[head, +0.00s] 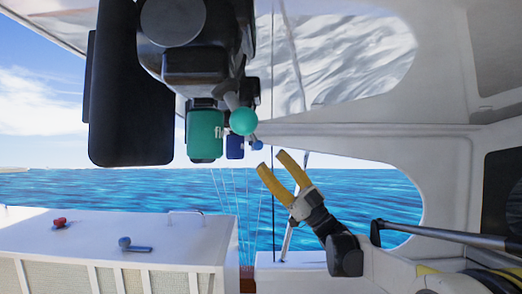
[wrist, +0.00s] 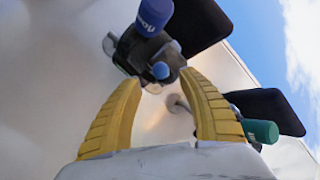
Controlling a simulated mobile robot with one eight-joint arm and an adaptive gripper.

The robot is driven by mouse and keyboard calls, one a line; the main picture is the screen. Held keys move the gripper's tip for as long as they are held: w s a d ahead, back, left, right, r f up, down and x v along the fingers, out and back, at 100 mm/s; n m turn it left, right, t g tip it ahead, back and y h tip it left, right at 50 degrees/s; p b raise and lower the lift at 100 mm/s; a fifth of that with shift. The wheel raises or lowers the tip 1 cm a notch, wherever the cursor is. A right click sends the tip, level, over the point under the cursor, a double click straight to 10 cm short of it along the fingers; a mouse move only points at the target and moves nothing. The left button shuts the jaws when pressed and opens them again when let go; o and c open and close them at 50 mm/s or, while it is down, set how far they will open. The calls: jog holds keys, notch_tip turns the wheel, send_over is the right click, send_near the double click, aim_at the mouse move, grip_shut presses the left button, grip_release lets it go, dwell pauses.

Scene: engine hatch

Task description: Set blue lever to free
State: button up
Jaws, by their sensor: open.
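The blue lever's round knob (head: 257,144) shows at the upper middle of the head view, beside a dark blue cylinder (head: 235,147), partly behind the green parts. In the wrist view the blue knob (wrist: 161,70) appears between my fingertips, in front of a dark metal mount. The blue cylinder (wrist: 155,12) with white lettering is above it. My gripper (head: 272,160) has yellow fingers, spread apart and empty, just below and right of the knob in the head view. The fingers also frame the knob in the wrist view (wrist: 159,78). I cannot tell whether they touch it or read the lever's setting.
A green cylinder (head: 205,135) and green ball knob (head: 243,121) hang close left of the blue ones. A large black panel (head: 130,90) is further left. A white cabinet (head: 120,235) carries a red handle (head: 59,222) and a blue-grey handle (head: 135,246).

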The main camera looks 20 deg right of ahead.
jog(key=v, duration=0.5)
jog(key=shift+s+d+f, duration=0.1)
jog(key=shift+d+f, duration=0.1)
jog(key=shift+f, duration=0.15)
jog(key=s+f+m+t+h+b, duration=0.2)
jog(key=f+m+h+b, duration=0.85)
jog(key=f, duration=0.65)
jog(key=s+f+m+t+h+b, duration=0.25)
jog(key=f+m+h+b, duration=0.45)
jog(key=f+m+h, duration=0.7)
jog(key=s+a+f+n+g+b, duration=0.1)
jog(key=s+a+f+g+b, duration=0.1)
jog(key=s+f, duration=0.6)
jog(key=s+a+f+n+g+b, duration=0.1)
jog(key=s+a+f+g+b, duration=0.2)
jog(key=f, duration=1.6)
jog(key=s+a+f+n+g+b, duration=0.1)
jog(key=s+a+f+g+b, duration=0.2)
jog(key=s+f, duration=1.1)
jog(key=g+b, duration=0.2)
jog(key=g, duration=0.2)
jog(key=shift+n, duration=0.35)
